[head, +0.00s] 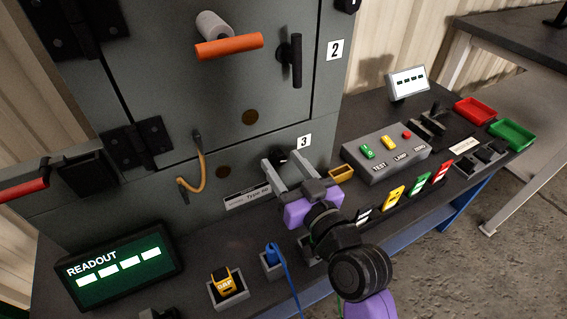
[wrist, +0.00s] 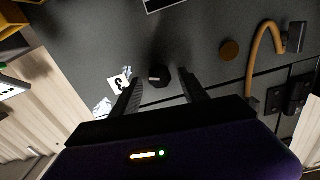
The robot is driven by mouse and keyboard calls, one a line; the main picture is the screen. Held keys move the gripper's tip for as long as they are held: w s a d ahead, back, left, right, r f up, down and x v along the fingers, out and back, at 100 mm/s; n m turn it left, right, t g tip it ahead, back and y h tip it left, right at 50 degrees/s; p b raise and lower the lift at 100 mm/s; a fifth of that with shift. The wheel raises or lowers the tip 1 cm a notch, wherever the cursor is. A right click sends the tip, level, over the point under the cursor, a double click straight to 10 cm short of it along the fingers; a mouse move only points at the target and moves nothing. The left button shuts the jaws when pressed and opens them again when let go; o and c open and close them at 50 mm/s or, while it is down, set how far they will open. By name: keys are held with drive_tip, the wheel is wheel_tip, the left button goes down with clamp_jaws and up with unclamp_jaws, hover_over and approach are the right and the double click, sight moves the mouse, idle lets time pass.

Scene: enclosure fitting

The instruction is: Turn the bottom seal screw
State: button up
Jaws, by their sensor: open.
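The bottom seal screw is a small dark knob (head: 282,155) beside the white "3" label (head: 304,142) on the lower front of the grey cabinet. In the wrist view the dark faceted knob (wrist: 158,76) lies between the two finger ends, with the "3" label (wrist: 120,83) to its left. My gripper (head: 282,163) is open and points at the cabinet front. In the wrist view my gripper (wrist: 160,80) has one finger on each side of the knob, with a gap to each. I cannot tell how far the fingertips are from the panel.
An orange cable (head: 203,171) loops on the panel left of my gripper. A yellow bin (head: 341,174) and a grey switch box (head: 385,152) stand to its right. A black handle (head: 291,62) by label "2" is above. A readout screen (head: 119,268) stands at front left.

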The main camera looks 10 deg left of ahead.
drive_tip(key=shift+w+a, duration=0.15)
drive_tip(key=shift+w, duration=0.05)
clamp_jaws()
drive_tip(key=shift+m, duration=0.3)
drive_tip(key=m+p, duration=0.3)
drive_tip(key=m, duration=0.1)
drive_tip(key=shift+r+m, duration=0.1)
drive_tip(key=shift+m, duration=0.2)
drive_tip(key=m+p, duration=0.2)
drive_tip(key=m, duration=0.3)
drive_tip(key=shift+w+m+p, duration=0.1)
drive_tip(key=shift+m+p, duration=0.2)
